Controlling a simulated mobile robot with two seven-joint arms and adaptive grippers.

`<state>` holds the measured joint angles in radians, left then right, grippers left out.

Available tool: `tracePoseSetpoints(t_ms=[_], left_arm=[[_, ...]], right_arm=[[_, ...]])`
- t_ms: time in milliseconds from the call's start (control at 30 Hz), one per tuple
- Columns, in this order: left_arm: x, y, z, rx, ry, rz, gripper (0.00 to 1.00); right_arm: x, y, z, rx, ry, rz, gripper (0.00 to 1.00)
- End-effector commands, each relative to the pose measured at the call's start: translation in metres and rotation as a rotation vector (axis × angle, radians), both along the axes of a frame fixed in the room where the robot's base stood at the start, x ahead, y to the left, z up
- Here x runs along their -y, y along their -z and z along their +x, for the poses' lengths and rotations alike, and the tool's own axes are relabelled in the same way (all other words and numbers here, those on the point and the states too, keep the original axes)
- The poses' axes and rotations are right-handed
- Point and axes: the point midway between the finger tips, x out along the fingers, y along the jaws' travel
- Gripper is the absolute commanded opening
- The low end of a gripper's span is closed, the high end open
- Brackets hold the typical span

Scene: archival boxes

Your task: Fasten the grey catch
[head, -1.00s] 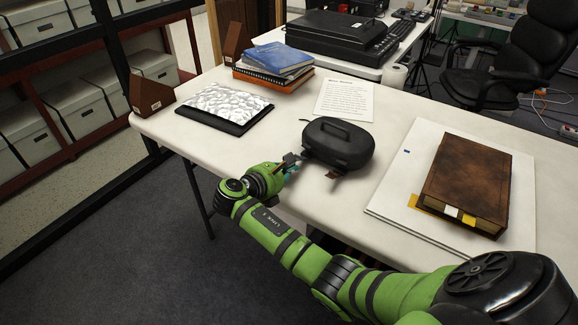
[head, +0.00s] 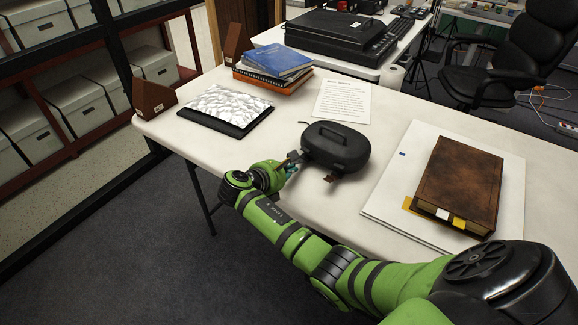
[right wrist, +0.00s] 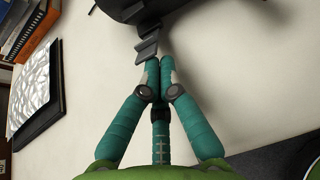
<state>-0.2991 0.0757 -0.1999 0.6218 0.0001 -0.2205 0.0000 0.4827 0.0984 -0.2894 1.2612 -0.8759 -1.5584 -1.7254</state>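A black case (head: 338,146) with a top handle lies on the white table. The grey catch (right wrist: 148,46) sticks out from the case's edge in the right wrist view; in the head view it is a small flap (head: 294,156) at the case's left end, standing away from the body. A brown tab (head: 331,178) hangs at the case's front. My right gripper (right wrist: 160,64) has its teal fingers together and empty, the tips just short of the catch; whether they touch it I cannot tell. In the head view the gripper (head: 291,168) is left of the case. My left gripper is not in view.
A brown book box (head: 460,185) lies on a white board (head: 385,205) at the right. A patterned sheet on a dark folder (head: 228,104), stacked books (head: 275,62) and a printed page (head: 342,98) lie behind. The table is clear between folder and case.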

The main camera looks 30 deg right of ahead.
Motion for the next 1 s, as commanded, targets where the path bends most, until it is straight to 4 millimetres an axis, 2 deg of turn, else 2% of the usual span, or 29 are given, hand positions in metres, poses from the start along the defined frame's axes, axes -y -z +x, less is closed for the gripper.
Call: tracePoseSetpoints(t_ms=[367, 800, 1000], left_arm=[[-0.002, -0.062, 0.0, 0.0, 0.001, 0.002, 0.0], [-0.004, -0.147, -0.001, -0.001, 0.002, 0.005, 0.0], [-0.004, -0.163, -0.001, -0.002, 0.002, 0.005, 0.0]], right_arm=[[0.005, -0.022, 0.002, -0.046, 0.001, 0.135, 0.0], [0.021, -0.043, 0.007, -0.148, 0.005, 0.444, 0.0], [0.031, -0.046, 0.01, -0.202, 0.005, 0.607, 0.0]])
